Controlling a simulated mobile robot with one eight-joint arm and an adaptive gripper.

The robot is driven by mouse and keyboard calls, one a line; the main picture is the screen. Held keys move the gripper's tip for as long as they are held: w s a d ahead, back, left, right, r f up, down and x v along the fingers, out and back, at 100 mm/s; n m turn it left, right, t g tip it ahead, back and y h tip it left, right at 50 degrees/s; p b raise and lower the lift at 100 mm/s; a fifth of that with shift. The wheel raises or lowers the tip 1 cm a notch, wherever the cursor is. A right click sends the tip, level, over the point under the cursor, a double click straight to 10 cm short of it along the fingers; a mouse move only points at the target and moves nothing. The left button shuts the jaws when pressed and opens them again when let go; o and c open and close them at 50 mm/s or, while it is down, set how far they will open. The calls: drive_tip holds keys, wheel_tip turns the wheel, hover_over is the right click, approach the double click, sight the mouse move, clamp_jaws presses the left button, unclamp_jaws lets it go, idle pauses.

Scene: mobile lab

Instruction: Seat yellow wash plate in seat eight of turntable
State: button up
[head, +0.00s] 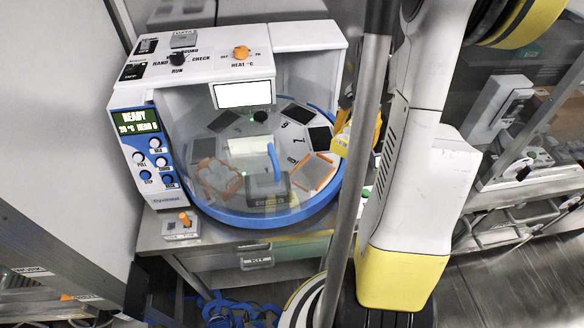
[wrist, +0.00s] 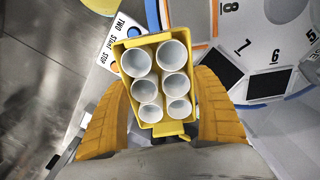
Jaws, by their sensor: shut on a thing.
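The yellow wash plate (wrist: 158,127) fills the middle of the wrist view and holds several white round tubes. My gripper (wrist: 160,88) is shut on it, one orange finger on each side. In the head view the yellow plate (head: 354,136) is at the right rim of the turntable (head: 272,222), partly hidden by a pole. The turntable has a blue rim and numbered seats. In the wrist view the number 8 shows beside an orange-edged pocket (wrist: 212,22) at the top, mostly cut off. The plate is apart from that pocket in the picture; its height above the turntable is unclear.
A clear guard covers much of the turntable. Dark square seats by 7 (wrist: 222,68) and 6 (wrist: 265,83) look empty. A grey box (head: 268,190) stands at the front. A white switch panel (wrist: 122,38) lies beside the plate. The white machine housing (head: 140,150) is at left.

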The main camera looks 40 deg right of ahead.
drive_tip(key=b, duration=0.3)
hover_over(313, 173)
wheel_tip(313, 173, down, 7)
drive_tip(key=shift+w, duration=0.1)
drive_tip(key=shift+f+b, duration=0.65)
drive_tip(key=shift+f, duration=1.3)
drive_tip(key=shift+f, duration=0.2)
drive_tip(key=o, duration=1.2)
drive_tip(key=shift+o, duration=0.3)
drive_tip(key=shift+r, duration=0.15)
